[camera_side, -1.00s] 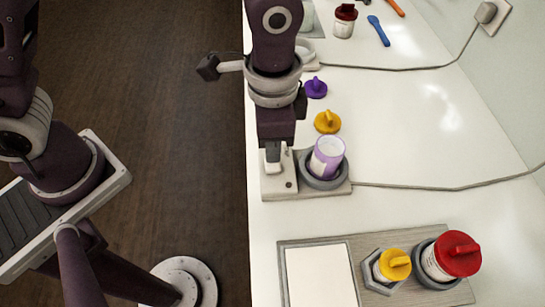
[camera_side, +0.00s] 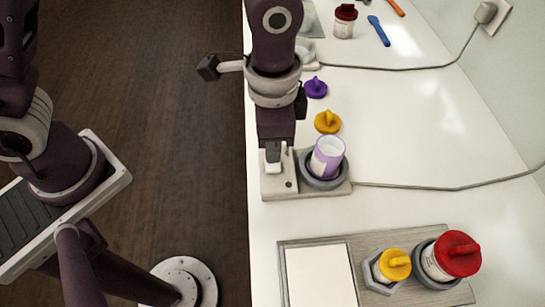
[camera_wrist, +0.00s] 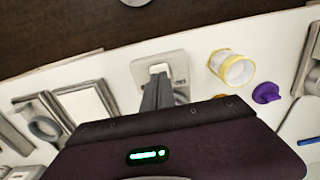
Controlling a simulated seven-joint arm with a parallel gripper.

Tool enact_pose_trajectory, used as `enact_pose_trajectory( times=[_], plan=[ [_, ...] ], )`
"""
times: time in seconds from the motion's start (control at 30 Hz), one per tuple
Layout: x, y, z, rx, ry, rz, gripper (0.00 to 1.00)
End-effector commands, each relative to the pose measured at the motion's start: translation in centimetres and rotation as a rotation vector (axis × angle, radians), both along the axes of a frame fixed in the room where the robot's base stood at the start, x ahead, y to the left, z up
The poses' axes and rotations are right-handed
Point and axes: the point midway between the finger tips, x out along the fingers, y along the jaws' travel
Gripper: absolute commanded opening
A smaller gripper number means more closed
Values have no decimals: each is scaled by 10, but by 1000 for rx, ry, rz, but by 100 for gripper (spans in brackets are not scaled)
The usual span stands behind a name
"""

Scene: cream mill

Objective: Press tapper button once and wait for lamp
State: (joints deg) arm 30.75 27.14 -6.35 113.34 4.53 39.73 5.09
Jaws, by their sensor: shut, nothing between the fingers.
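The tapper (camera_side: 270,191) is a pale base with a grey ring holder at its right and a white button block (camera_wrist: 160,69) at its left. An open jar with a purple band (camera_side: 327,158) stands in the ring, leaning slightly. My gripper (camera_side: 273,157) is shut and empty, pointing down at the button. Its fingertips (camera_wrist: 157,82) overlap the button's near edge in the wrist view; whether they touch is unclear. A small dark spot (camera_side: 289,184) on the base may be the lamp; no glow shows there.
A yellow lid (camera_side: 327,121) and purple lid (camera_side: 316,87) lie behind the tapper. An open yellow-banded jar (camera_wrist: 235,68) shows in the wrist view. A tray (camera_side: 376,243) in front holds yellow- and red-lidded jars. A cable (camera_side: 430,188) runs right from the tapper.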

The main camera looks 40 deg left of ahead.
Motion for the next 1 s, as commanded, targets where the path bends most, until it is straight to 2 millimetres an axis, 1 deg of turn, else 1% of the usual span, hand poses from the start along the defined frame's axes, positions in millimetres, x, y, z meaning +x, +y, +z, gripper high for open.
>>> enact_pose_trajectory(
  times=[1.0],
  plan=[
    [0,0,-20,0,0,0,0]
  ],
)
